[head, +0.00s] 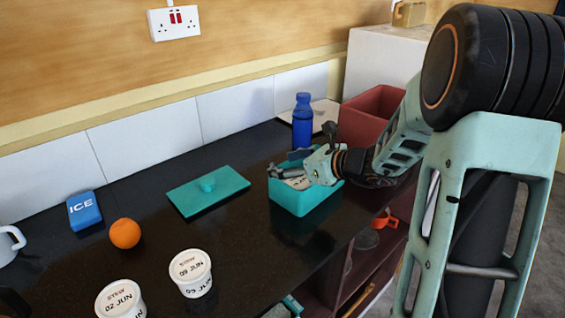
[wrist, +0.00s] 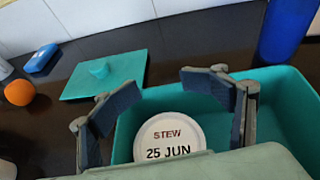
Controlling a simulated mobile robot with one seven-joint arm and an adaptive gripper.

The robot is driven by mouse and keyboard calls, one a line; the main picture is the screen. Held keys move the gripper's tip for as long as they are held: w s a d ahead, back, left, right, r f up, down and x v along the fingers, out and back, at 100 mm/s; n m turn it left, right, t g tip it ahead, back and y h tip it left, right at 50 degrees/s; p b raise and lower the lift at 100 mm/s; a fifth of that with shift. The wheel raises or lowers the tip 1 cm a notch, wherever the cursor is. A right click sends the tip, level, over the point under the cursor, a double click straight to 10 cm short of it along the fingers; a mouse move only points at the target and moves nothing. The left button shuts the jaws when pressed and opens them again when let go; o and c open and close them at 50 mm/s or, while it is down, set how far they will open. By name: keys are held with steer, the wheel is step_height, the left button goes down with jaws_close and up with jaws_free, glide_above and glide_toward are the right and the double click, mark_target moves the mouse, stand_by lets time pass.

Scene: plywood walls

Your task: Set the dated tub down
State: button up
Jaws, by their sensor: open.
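A white round tub lidded "STEW 25 JUN" (wrist: 168,140) is inside an open teal box (head: 306,203), near its left wall in the wrist view. In the head view only a little of the tub (head: 297,183) shows under my gripper. My gripper (head: 288,172) is over the box. In the wrist view its two fingers (wrist: 158,92) are spread apart, one to each side of the tub, with gaps showing between pads and lid. The tub's lower part is hidden, so whether it rests on the box floor cannot be told.
A teal lid with a knob (head: 208,191) lies left of the box. Two more dated tubs, one 09 JUN (head: 190,272) and one 02 JUN (head: 121,299), stand nearer. An orange (head: 125,233), ICE pack (head: 84,210), blue bottle (head: 302,121) and red bin (head: 372,119) are around.

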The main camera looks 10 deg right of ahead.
stand_by(0.4)
steer(key=p+v, duration=0.1)
steer(key=v, duration=0.5)
steer(key=r+p+v, duration=0.1)
steer(key=v, duration=0.5)
steer(key=shift+a+r, duration=0.1)
steer(key=shift+r, duration=0.05)
